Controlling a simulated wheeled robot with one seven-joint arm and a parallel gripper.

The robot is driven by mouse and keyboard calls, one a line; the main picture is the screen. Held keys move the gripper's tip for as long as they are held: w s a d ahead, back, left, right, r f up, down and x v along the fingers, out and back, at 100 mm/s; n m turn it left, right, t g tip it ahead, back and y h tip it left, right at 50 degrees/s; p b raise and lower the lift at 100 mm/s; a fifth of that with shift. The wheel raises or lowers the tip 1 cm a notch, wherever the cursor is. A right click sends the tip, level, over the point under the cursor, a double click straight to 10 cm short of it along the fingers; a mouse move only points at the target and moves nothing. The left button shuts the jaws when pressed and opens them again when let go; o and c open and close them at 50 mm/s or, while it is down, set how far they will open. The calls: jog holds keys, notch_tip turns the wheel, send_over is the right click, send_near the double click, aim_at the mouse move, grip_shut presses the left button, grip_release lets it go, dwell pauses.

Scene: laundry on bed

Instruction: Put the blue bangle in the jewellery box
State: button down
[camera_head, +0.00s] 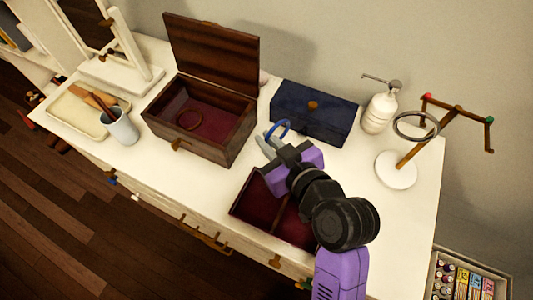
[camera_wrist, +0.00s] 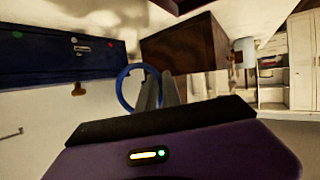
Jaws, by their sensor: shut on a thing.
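My gripper (camera_head: 270,143) is shut on the blue bangle (camera_head: 284,124) and holds it above the white dresser top, in front of the dark blue box. In the wrist view the bangle (camera_wrist: 122,88) stands as an upright ring at the fingers (camera_wrist: 158,90), partly hidden by them. The wooden jewellery box (camera_head: 183,138) stands left of my gripper with its lid (camera_head: 212,55) raised. The box also shows ahead in the wrist view (camera_wrist: 182,48).
The closed dark blue box (camera_head: 312,115) stands close behind my gripper. A red-lined tray (camera_head: 240,208) lies below my arm. A pump bottle (camera_head: 380,108) and a stand (camera_head: 397,170) with a grey bangle are at right. A cup (camera_head: 122,128) and cream tray (camera_head: 68,112) are at left.

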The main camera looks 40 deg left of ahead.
jog(key=shift+f, duration=3.4)
jog(key=shift+f, duration=0.1)
jog(key=c, duration=1.5)
grip_release()
